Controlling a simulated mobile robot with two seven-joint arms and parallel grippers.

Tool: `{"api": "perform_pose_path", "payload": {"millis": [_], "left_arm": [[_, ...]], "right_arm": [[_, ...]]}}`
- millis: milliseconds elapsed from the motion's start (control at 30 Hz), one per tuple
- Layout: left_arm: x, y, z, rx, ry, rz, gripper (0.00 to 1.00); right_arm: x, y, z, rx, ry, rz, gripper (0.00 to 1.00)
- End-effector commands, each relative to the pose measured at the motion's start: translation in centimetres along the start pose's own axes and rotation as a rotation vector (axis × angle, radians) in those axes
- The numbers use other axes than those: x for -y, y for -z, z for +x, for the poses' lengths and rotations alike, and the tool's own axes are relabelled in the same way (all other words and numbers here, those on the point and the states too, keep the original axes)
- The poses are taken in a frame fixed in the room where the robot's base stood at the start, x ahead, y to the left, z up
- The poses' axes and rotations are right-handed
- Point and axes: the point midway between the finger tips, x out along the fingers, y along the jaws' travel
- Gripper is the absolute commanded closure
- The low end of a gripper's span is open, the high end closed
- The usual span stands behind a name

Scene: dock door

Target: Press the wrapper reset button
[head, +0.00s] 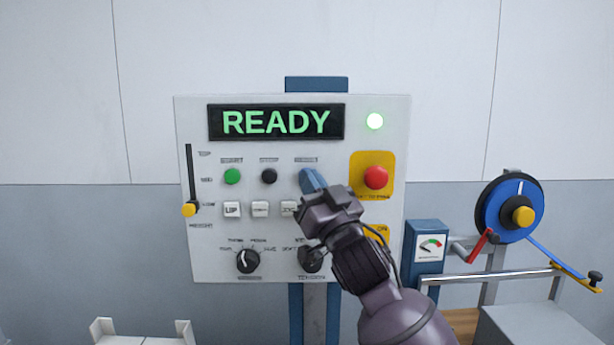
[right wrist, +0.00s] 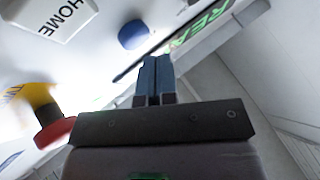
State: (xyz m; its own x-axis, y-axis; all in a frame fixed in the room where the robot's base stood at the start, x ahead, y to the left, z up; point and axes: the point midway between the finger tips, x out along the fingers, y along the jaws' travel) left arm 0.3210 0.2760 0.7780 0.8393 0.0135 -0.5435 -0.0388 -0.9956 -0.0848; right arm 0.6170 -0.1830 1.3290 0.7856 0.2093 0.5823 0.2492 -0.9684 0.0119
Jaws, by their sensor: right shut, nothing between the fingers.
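The control panel (head: 200,262) is a pale upright board with a row of round buttons, a green one (head: 232,176), a black one (head: 269,176) and a third behind my right gripper. In the right wrist view a blue round button (right wrist: 133,35) stands just beyond my fingertips, with a small visible gap. My right gripper (head: 315,183) is shut and empty, its blue fingers together in front of the third button's place; they also show in the right wrist view (right wrist: 154,77). In the head view they largely hide that button. The button labels are too small to read. My left gripper is out of view.
A red mushroom button (head: 376,178) on a yellow plate is close right of my gripper. White keys (head: 232,209) and dials (head: 248,261) lie below. A blue reel (head: 490,210) stands at right.

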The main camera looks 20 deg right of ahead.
Motion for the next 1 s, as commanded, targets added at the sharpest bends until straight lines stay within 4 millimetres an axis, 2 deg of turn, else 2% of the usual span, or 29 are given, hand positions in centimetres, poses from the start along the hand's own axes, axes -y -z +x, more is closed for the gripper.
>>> {"api": "perform_pose_path", "payload": {"millis": [167,733,1000], "left_arm": [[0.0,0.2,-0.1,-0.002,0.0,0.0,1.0],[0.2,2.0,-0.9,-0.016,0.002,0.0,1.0],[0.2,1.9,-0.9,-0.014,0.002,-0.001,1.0]], "right_arm": [[0.1,0.2,-0.2,0.0,0.0,0.0,1.0],[2.4,2.4,-3.2,-0.001,0.0,0.001,1.0],[2.5,2.5,-3.5,-0.001,0.0,-0.001,1.0]]}}
